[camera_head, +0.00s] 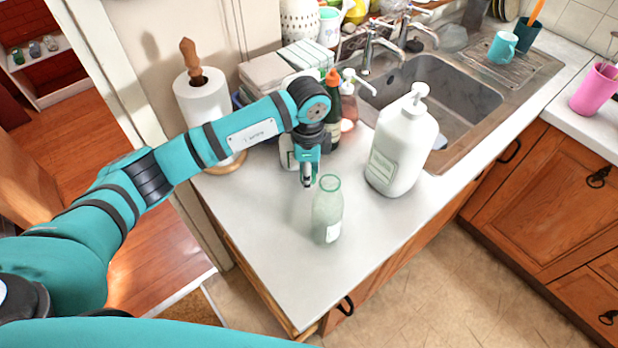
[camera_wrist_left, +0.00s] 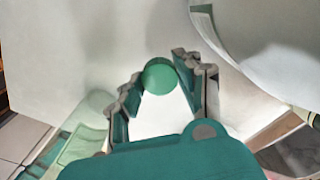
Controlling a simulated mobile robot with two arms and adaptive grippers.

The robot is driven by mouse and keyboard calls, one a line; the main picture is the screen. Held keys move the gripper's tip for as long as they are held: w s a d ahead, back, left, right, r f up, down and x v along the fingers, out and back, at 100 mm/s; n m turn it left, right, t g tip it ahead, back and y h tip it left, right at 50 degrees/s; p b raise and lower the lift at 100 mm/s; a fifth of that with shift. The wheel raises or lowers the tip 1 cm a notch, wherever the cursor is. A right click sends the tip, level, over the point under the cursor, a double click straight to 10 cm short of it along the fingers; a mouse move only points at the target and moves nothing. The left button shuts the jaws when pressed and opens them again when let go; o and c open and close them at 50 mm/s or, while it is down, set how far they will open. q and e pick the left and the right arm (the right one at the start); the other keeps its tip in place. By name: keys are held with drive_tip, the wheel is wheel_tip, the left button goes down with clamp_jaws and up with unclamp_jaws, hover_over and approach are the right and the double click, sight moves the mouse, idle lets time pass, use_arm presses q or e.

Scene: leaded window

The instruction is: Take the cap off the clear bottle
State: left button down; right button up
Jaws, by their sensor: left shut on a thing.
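The clear bottle (camera_head: 328,212) stands upright on the white counter in the head view, its round mouth uncovered. A green translucent shape at the lower left of the left wrist view (camera_wrist_left: 75,142) looks like part of it. My left gripper (camera_head: 307,178) is just left of the bottle's mouth, apart from the body. In the left wrist view, the left gripper (camera_wrist_left: 160,80) is shut on a round green cap (camera_wrist_left: 158,76) at its fingertips. The cap is too small or hidden to make out in the head view. My right gripper is not in view.
A large white pump bottle (camera_head: 402,145) stands to the right of the clear bottle. Behind are a paper towel roll (camera_head: 203,105), a dark bottle with an orange top (camera_head: 333,108) and the sink (camera_head: 445,92). The counter's front part (camera_head: 300,285) is clear.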

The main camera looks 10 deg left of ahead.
use_arm(q)
drive_tip(key=f, duration=0.2)
drive_tip(key=f+p, duration=0.1)
drive_tip(key=shift+d+f, duration=0.15)
drive_tip(key=shift+d, duration=0.15)
drive_tip(key=shift+a+f, duration=0.2)
drive_tip(key=shift+f, duration=0.1)
drive_tip(key=shift+d+f, duration=0.1)
drive_tip(key=c, duration=0.9)
unclamp_jaws()
